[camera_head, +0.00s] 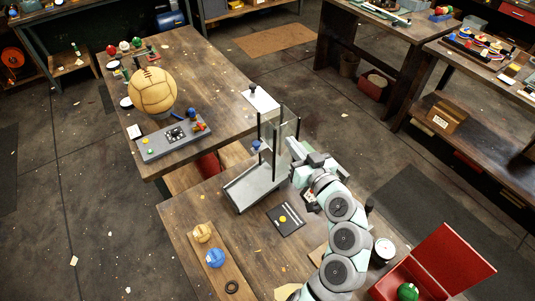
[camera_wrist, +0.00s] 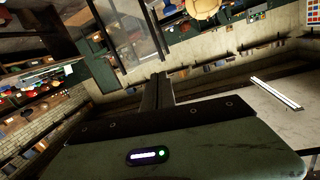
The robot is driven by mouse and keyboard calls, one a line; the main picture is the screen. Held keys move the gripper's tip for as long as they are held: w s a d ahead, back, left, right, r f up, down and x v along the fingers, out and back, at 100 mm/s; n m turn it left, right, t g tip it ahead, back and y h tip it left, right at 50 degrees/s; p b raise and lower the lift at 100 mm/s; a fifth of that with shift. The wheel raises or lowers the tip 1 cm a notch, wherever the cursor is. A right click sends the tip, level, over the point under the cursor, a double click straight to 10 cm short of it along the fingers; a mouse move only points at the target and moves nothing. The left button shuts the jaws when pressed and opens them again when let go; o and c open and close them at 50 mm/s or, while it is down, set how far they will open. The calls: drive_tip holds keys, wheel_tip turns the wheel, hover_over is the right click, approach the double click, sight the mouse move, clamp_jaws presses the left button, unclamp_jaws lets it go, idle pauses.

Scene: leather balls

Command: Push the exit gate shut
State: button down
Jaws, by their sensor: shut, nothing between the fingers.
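A frame with tall dark posts and a clear upright panel (camera_head: 284,138) stands at the back of the near table, at the head of a grey metal tray (camera_head: 252,188). This panel may be the exit gate; I cannot tell how far it is open or shut. My gripper (camera_head: 293,150) is at the right side of the frame, close to the panel; contact cannot be told. In the wrist view, my gripper (camera_wrist: 157,90) has its fingers together and empty, with dark posts (camera_wrist: 157,30) beyond them. My wrist hides part of the frame's right side.
A large tan leather ball (camera_head: 152,90) sits on the far table beside a grey control panel (camera_head: 174,138). Small yellow (camera_head: 202,233) and blue (camera_head: 215,258) balls lie on a wooden board. A dark plate (camera_head: 286,220), a dial (camera_head: 384,249) and an open red box (camera_head: 440,262) are nearby.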

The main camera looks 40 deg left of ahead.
drive_tip(key=a+f+n+g+p, duration=0.1)
drive_tip(key=a+f+n+g, duration=0.1)
drive_tip(key=a+f, duration=0.5)
drive_tip(key=a, duration=0.4)
drive_tip(key=shift+a+f+n+g, duration=0.15)
drive_tip(key=shift+f+n+g, duration=0.15)
drive_tip(key=shift+n+g, duration=0.1)
drive_tip(key=shift+f, duration=0.1)
